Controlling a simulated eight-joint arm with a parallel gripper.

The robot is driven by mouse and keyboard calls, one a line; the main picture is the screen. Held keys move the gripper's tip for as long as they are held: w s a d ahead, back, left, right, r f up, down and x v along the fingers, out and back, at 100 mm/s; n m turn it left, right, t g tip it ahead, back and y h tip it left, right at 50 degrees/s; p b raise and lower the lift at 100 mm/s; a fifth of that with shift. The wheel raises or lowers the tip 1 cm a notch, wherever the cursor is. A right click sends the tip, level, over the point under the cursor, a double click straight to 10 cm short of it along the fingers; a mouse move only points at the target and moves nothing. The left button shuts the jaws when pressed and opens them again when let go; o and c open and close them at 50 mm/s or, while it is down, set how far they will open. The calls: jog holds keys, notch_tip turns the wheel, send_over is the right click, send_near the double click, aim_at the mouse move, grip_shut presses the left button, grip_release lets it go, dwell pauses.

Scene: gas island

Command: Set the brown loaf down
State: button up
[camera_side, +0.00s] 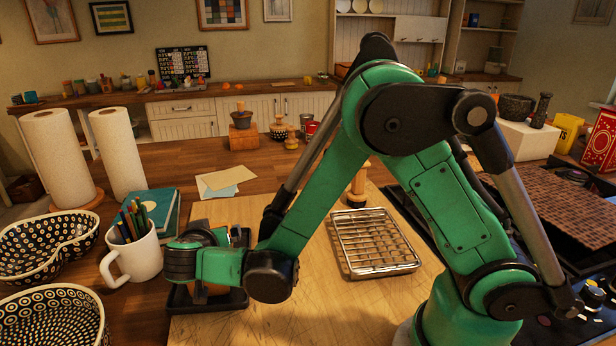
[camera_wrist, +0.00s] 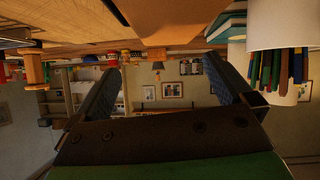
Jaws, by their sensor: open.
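My gripper (camera_wrist: 161,66) is open in the wrist view, its two dark fingers wide apart with nothing between their tips. A smooth brown shape (camera_wrist: 178,18), probably the brown loaf, fills the top middle of that upside-down view, outside the fingers. In the side view, a small brown patch (camera_side: 215,289), probably the loaf, shows under my wrist at the black tray (camera_side: 190,305). My arm hides most of the tray's inside, so I cannot tell how the loaf rests. My fingers are hidden in the side view.
A white mug of pencils (camera_side: 146,257) stands close left of the tray and shows in the wrist view (camera_wrist: 278,35). Patterned bowls (camera_side: 50,318) are at the left. A wire rack (camera_side: 372,243) lies on the cutting board (camera_side: 300,325), whose front is clear.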

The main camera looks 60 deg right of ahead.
jog(key=shift+w+a+f+m+t+h, duration=0.15)
jog(key=shift+a+f+m+t+h, duration=0.45)
jog(key=shift+f+m, duration=0.25)
jog(key=shift+x, duration=2.8)
grip_shut()
jog(key=shift+r, duration=0.1)
